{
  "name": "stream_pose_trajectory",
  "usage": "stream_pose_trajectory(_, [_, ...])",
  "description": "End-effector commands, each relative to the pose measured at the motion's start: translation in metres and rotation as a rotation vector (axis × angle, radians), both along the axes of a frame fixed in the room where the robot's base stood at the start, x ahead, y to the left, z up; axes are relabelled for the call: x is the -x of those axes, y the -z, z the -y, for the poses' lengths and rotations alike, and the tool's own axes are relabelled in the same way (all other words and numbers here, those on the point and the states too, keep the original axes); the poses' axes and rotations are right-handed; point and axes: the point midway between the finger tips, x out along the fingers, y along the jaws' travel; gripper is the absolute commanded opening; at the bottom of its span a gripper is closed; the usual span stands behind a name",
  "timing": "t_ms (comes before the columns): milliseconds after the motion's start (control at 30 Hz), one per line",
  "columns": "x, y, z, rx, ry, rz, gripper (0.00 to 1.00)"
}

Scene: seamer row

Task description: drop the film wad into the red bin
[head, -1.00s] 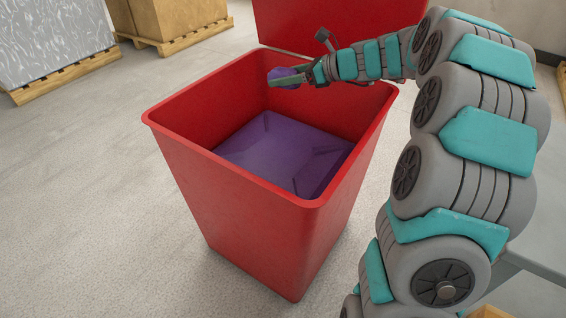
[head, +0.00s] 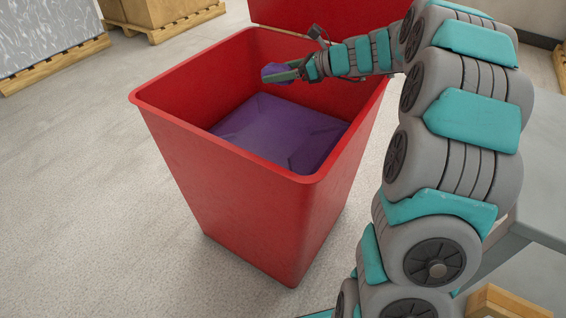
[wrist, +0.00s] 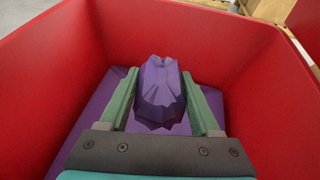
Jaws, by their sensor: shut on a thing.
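The film wad (wrist: 160,92) is a crumpled purple lump between the two green fingers of my gripper (wrist: 162,100) in the wrist view. It also shows in the head view (head: 276,72) at the fingertips. My gripper (head: 284,73) is shut on it, over the opening of the red bin (head: 235,190), towards the far side. The red bin's walls (wrist: 50,75) surround the wad in the wrist view. A flat purple surface (head: 280,130) lies inside the bin, below the wad and apart from it in the head view.
The raised red lid (head: 325,14) stands behind the bin. Pallets with loads (head: 50,68) stand at the back left. A grey table (head: 540,170) and a wooden box (head: 505,303) are at the right. The floor left of the bin is clear.

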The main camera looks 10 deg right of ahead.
Motion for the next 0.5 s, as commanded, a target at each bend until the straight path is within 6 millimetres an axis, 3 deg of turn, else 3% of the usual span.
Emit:
stream_pose_trajectory(33, [0.0001, -0.0005, -0.0001, 0.0, 0.0, 0.0, 0.12])
stream_pose_trajectory(67, [0.0001, -0.0005, -0.0001, 0.0, 0.0, 0.0, 0.65])
stream_pose_trajectory(367, [0.0001, -0.0004, -0.0002, 0.0, -0.001, 0.0, 0.99])
stream_pose_trajectory(500, [0.0001, -0.0004, -0.0002, 0.0, -0.001, 0.0, 0.99])
